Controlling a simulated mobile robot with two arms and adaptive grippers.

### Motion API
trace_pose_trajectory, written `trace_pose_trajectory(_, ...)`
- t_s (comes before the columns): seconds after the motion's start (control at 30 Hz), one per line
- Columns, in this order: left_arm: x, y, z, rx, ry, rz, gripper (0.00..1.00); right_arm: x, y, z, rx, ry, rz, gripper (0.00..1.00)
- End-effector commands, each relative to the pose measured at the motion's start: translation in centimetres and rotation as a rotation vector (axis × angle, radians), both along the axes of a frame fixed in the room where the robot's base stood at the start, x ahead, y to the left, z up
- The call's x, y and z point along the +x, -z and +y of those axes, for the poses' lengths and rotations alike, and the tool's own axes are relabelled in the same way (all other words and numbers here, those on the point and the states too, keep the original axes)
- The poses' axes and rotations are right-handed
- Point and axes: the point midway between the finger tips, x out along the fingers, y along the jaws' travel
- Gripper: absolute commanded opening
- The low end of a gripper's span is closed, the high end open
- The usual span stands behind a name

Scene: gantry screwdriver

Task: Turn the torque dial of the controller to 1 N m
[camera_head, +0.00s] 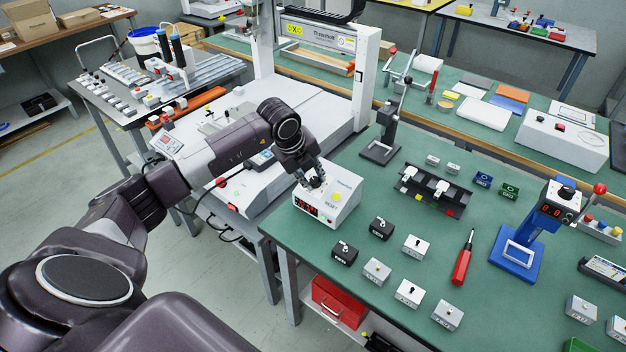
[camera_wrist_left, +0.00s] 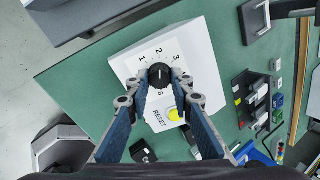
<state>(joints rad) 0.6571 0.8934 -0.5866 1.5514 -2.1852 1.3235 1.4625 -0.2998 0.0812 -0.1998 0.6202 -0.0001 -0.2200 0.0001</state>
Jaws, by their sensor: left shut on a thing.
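The controller (camera_head: 345,205) is a white box on the green table, with a red lit display (camera_head: 306,207) on its front that I cannot read. A pale mark on the dial seems to lie near the 2, but I cannot tell exactly. My left gripper (camera_wrist_left: 160,88) is shut on the dial from above, one fingertip at each side. It also shows in the head view (camera_head: 312,184), hiding the dial. My right gripper is out of view.
A yellow button (camera_wrist_left: 174,115) marked RESET is close to the right finger. A black fixture (camera_head: 435,190), small boxes (camera_head: 376,272), a red screwdriver (camera_head: 463,260) and a blue stand (camera_head: 515,250) are to the right. A black-based stand (camera_head: 380,151) stands behind the controller.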

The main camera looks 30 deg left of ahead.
Motion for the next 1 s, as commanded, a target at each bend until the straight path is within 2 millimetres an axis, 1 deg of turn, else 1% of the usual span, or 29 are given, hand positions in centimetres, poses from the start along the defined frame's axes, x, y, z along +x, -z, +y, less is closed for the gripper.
trace_pose_trajectory(0.6,0.14,-0.18,0.10,-0.230,-0.518,0.015,0.00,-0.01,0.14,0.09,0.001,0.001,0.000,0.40)
trace_pose_trajectory(0.8,0.13,-0.18,0.10,-0.285,-0.641,0.020,0.00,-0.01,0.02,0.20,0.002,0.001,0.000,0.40)
trace_pose_trajectory(1.0,0.13,-0.17,0.13,-0.319,-0.718,0.022,0.00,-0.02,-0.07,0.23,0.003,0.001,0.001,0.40)
